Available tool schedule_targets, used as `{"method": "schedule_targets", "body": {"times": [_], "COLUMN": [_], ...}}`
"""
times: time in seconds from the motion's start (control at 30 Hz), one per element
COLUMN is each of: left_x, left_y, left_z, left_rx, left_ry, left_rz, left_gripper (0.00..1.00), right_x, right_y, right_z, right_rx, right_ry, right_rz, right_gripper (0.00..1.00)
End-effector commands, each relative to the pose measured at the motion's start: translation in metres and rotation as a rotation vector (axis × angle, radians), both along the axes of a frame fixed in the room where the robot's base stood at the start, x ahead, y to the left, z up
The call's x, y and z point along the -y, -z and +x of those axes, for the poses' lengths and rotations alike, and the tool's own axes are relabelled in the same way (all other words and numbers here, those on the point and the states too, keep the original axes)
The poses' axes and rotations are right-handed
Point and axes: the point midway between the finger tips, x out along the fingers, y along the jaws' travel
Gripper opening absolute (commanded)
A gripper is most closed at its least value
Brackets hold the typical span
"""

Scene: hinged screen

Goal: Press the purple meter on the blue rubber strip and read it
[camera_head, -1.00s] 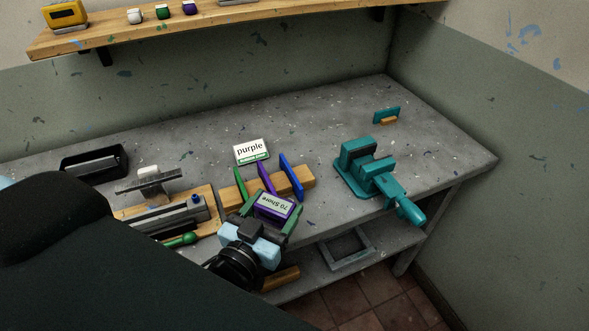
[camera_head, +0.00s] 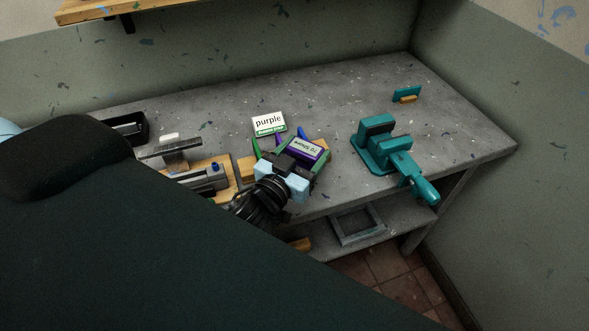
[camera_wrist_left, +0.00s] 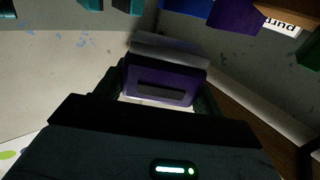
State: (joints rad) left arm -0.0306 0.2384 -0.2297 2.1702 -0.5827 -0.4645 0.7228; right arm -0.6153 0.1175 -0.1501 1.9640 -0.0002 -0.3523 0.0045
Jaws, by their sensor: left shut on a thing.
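The purple meter (camera_head: 308,151), with a pale display, is held in my left gripper (camera_head: 303,153). The display carries small text that is upside down and too small to read surely. The meter also fills the middle of the left wrist view (camera_wrist_left: 160,84) between the fingers. The blue rubber strip (camera_head: 301,133) shows only its upper end behind the meter; it also shows at the top of the wrist view (camera_wrist_left: 188,6). I cannot tell whether meter and strip touch. My right gripper is out of view.
A purple strip (camera_head: 279,141) and a green strip (camera_head: 256,148) stand left of the blue one on a wooden block (camera_head: 246,168). A "purple" card (camera_head: 268,122) stands behind them. A teal vice (camera_head: 382,147) is at right. A grey device (camera_head: 200,177) lies at left.

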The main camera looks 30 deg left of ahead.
Motion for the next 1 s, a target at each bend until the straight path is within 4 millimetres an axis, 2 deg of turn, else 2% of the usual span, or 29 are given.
{"method": "schedule_targets", "body": {"times": [0.03, 0.2, 0.37, 0.67, 1.0], "left_x": [-0.005, -0.020, -0.031, -0.035, -0.035], "left_y": [-0.012, -0.028, -0.039, -0.039, -0.015], "left_z": [0.016, 0.056, 0.077, 0.083, 0.082], "left_rx": [0.013, 0.010, 0.006, 0.001, -0.001], "left_ry": [-0.001, -0.010, -0.020, -0.024, -0.025], "left_rz": [0.006, 0.006, 0.004, 0.003, 0.002], "left_gripper": [0.42, 0.42, 0.42, 0.42, 0.42], "right_x": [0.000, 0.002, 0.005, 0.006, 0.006], "right_y": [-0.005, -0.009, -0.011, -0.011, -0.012], "right_z": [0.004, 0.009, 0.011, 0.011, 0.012], "right_rx": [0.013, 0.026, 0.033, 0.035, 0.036], "right_ry": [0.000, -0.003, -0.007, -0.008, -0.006], "right_rz": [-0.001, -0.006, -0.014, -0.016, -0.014], "right_gripper": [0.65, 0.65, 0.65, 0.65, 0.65]}}
